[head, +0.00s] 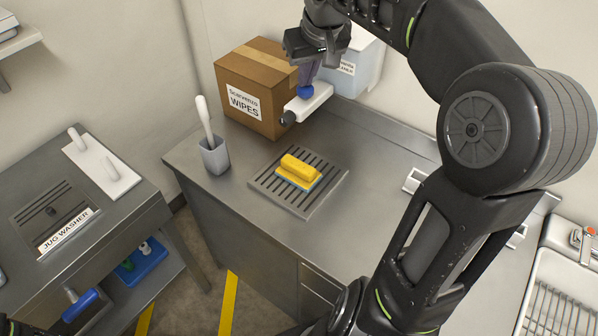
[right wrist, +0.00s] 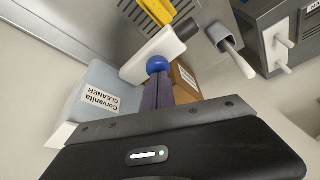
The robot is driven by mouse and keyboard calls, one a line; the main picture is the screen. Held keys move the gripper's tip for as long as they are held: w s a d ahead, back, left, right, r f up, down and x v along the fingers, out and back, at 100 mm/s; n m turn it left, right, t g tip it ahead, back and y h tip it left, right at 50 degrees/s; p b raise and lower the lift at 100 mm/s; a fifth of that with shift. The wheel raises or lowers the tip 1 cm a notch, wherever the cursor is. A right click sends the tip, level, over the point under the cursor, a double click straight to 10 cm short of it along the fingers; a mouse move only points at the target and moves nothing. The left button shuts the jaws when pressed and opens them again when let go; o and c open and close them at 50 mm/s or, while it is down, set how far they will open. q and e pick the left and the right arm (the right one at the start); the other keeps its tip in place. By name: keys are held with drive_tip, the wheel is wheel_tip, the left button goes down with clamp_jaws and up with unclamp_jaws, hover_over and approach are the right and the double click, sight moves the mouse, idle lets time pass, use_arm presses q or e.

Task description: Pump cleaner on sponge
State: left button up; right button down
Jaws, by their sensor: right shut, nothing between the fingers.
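The cleaner dispenser is a pale box (head: 355,68) on the counter against the back wall, and its label shows in the right wrist view (right wrist: 98,100). Its white spout arm (head: 313,103) with a dark nozzle points forward-left, towards the sponge side. A blue knob (head: 305,92) sits on the arm, also seen in the right wrist view (right wrist: 157,64). A yellow sponge (head: 299,170) with a blue underside lies on the slotted drain tray (head: 322,200). My right gripper (head: 307,82) is shut and empty, its fingertips right at the knob; I cannot tell whether they touch.
A cardboard wipes box (head: 250,98) stands left of the dispenser. A grey cup holding a white-handled tool (head: 214,156) stands at the counter's left. The jug washer bench (head: 70,215) is farther left, across a gap. Counter (head: 365,160) right of the tray is mostly clear.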

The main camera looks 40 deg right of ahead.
drive_tip(key=shift+f, duration=0.5)
drive_tip(key=shift+r, duration=0.1)
drive_tip(key=shift+r+p, duration=1.2)
drive_tip(key=shift+r, duration=0.45)
wheel_tip(320, 180, up, 6)
drive_tip(key=p, duration=0.5)
